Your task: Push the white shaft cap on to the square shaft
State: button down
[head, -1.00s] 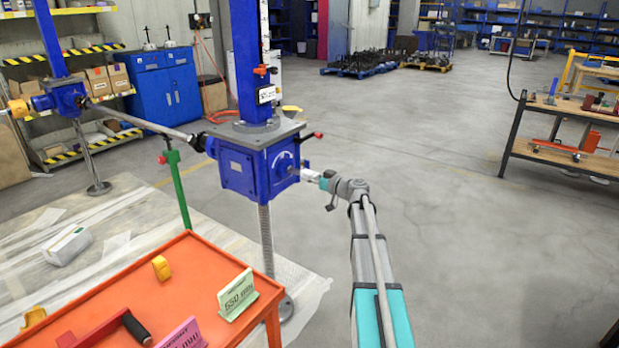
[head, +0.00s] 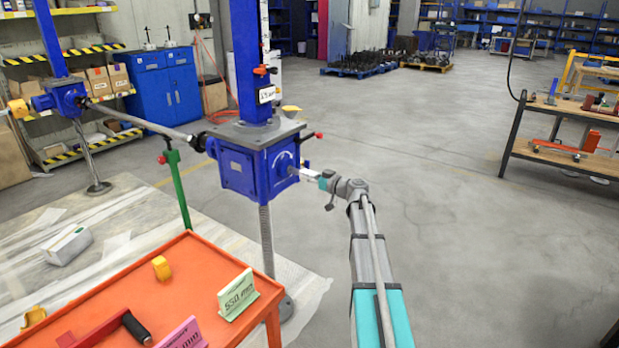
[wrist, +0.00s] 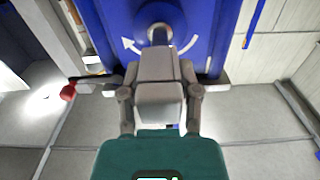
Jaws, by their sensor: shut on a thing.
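The blue screw jack gearbox (head: 235,168) stands in the middle of the head view, with its shaft side facing my gripper. In the wrist view, the round shaft seat (wrist: 158,33) shows on the blue face, straight ahead of the fingers. My gripper (head: 308,174) is shut at the shaft side of the gearbox, in line with the shaft. In the wrist view, my gripper (wrist: 157,62) hides the shaft end. The white shaft cap is mostly hidden between the fingers, and I cannot tell how far it sits on the square shaft.
An orange table (head: 200,268) with signs and yellow parts stands at the front left. A red-knobbed lever (head: 318,135) sticks out near the gearbox top. A second blue jack (head: 64,97) stands at the back left, joined by a grey rod (head: 140,122).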

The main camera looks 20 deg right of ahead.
aim_at(298, 170)
jog(key=shift+x, duration=2.35)
dwell(0.3)
jog(key=shift+c, duration=1.2)
grip_release()
jog(key=shift+s, duration=0.1)
jog(key=v, duration=1.1)
jog(key=shift+s+d, duration=0.25)
jog(key=shift+s, duration=0.05)
